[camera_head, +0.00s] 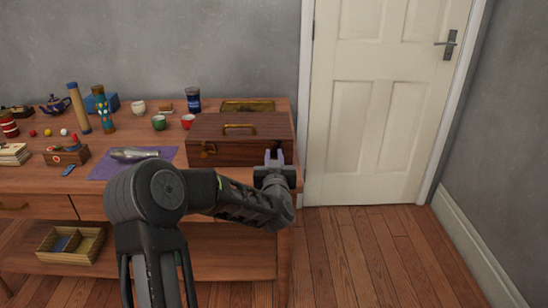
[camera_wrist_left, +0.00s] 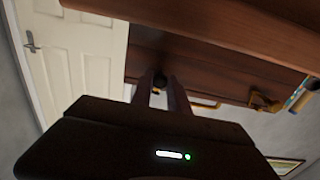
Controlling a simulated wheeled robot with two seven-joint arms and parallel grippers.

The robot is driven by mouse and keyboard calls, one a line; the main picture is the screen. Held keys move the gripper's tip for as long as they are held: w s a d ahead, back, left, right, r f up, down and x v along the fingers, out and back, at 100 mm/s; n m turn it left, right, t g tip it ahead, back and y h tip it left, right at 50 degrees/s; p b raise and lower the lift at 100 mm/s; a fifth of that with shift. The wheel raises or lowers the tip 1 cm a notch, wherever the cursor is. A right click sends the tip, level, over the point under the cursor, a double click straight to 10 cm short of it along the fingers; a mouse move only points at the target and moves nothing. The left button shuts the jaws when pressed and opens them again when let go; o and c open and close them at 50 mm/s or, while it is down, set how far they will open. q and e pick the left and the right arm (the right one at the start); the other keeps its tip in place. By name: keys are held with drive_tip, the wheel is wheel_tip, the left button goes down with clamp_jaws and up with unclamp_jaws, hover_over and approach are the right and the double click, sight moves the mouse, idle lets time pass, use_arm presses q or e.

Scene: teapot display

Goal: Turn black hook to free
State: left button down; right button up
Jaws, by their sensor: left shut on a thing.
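The brown wooden box (camera_head: 225,153) with a brass handle on its lid stands closed at the table's right end. A brass latch (camera_head: 206,149) is on the left of its front. My left gripper (camera_head: 274,157) is at the right part of the box front. In the left wrist view, the box (camera_wrist_left: 205,65) appears upside down. There the fingers of my left gripper (camera_wrist_left: 160,88) are shut on the small dark black hook (camera_wrist_left: 160,80), mostly hidden between them. My right gripper is not in view.
A white door (camera_head: 380,100) is at the right. Floor beside the table is clear.

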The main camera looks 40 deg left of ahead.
use_arm(q)
drive_tip(key=shift+m, duration=0.5)
drive_tip(key=shift+d+m, duration=0.1)
drive_tip(key=shift+m, duration=0.8)
drive_tip(key=m, duration=0.2)
drive_tip(key=shift+r+m, duration=0.1)
drive_tip(key=shift+m, duration=0.2)
drive_tip(key=m+p, duration=0.2)
drive_tip(key=m, duration=0.2)
drive_tip(key=shift+m, duration=0.3)
drive_tip(key=shift+m+p, duration=0.75)
drive_tip(key=shift+m, duration=0.75)
drive_tip(key=c, duration=1.3)
unclamp_jaws()
